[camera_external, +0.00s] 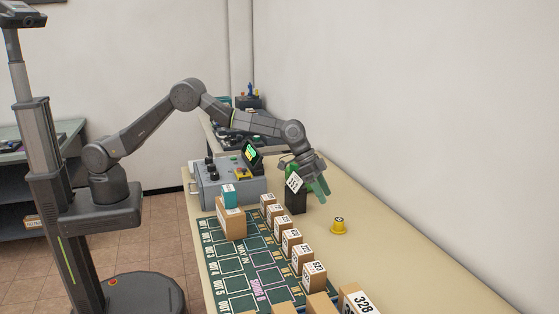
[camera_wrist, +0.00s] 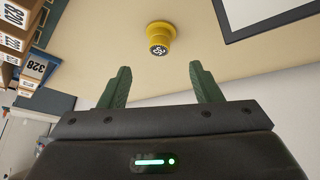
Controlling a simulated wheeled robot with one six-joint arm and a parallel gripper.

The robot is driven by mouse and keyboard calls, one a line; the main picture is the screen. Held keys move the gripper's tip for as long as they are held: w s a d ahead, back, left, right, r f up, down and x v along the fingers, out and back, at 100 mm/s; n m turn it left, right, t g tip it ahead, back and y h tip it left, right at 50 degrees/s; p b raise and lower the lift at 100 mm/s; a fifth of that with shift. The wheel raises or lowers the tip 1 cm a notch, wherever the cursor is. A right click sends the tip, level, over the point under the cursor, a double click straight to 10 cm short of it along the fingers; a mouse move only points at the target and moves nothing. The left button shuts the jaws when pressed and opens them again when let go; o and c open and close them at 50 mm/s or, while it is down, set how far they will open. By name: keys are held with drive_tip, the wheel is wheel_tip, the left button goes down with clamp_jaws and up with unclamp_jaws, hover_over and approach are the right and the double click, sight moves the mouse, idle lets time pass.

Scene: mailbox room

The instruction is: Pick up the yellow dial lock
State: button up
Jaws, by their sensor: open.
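The yellow dial lock (camera_external: 339,226) stands on the bare tan table to the right of the row of boxes in the external view. In the wrist view the yellow dial lock (camera_wrist: 160,37) shows near the top middle, with a dark face bearing white marks. My gripper (camera_external: 318,188) is above the table, behind and to the left of the lock in the external view. In the wrist view my gripper (camera_wrist: 158,82) has its two green fingers apart with nothing between them. The lock lies beyond the fingertips and is not touched.
Several numbered cardboard boxes (camera_external: 291,240) stand in a row on a green mat (camera_external: 238,279). A grey control box (camera_external: 228,186) with a small screen stands at the far left of the table. A dark upright block (camera_external: 296,201) is close by my gripper. The table around the lock is clear.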

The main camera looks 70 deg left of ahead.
sight(332, 211)
drive_tip(key=shift+p+x, duration=1.5)
drive_tip(key=shift+x, duration=3.35)
drive_tip(key=shift+w, duration=0.15)
drive_tip(key=c, duration=1.1)
